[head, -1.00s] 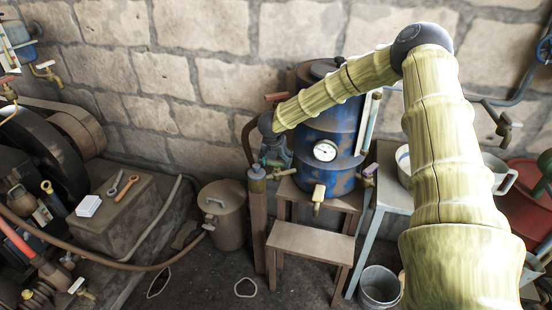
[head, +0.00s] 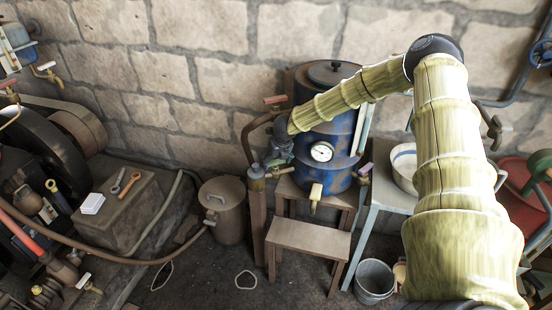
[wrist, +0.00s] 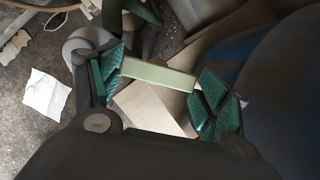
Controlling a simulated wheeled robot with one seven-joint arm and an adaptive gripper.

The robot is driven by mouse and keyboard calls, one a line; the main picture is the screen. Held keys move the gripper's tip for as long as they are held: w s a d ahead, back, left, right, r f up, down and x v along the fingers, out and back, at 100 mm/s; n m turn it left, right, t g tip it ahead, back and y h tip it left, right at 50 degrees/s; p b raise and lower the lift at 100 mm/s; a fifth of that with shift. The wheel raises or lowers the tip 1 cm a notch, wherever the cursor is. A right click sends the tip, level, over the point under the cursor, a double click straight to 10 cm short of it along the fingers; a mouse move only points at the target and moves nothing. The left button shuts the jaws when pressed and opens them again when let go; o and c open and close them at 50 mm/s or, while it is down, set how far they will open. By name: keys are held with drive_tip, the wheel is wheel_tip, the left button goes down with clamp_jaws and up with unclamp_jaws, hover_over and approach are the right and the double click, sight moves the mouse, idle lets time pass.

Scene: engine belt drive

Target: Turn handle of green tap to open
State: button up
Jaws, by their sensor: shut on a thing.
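The pale green tap handle (wrist: 158,74) is a flat bar in the wrist view. It spans the gap between the teal finger pads of my gripper (wrist: 160,86), which is shut on it. In the head view my gripper (head: 279,160) is at the left side of the blue drum (head: 338,120), by the top of a brown post. The green handle cannot be made out there, and the tap's body is mostly hidden by my gripper.
A dial gauge (head: 321,152) and a yellow-handled tap (head: 316,192) are on the drum's front. A red-handled tap (head: 275,100) is just above my gripper. A wooden stool (head: 308,238) stands below. A grey bucket (head: 374,280) and lidded can (head: 222,205) are on the floor.

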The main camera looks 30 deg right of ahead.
idle(0.4)
drive_tip(key=o, duration=1)
drive_tip(key=shift+s+r, duration=0.15)
drive_tip(key=shift+r, duration=0.2)
drive_tip(key=shift+v, duration=1)
drive_tip(key=s, duration=0.4)
drive_tip(key=s+a, duration=0.1)
drive_tip(key=s, duration=0.3)
drive_tip(key=s+a, duration=0.1)
drive_tip(key=s, duration=0.3)
drive_tip(key=shift+a+r, duration=0.1)
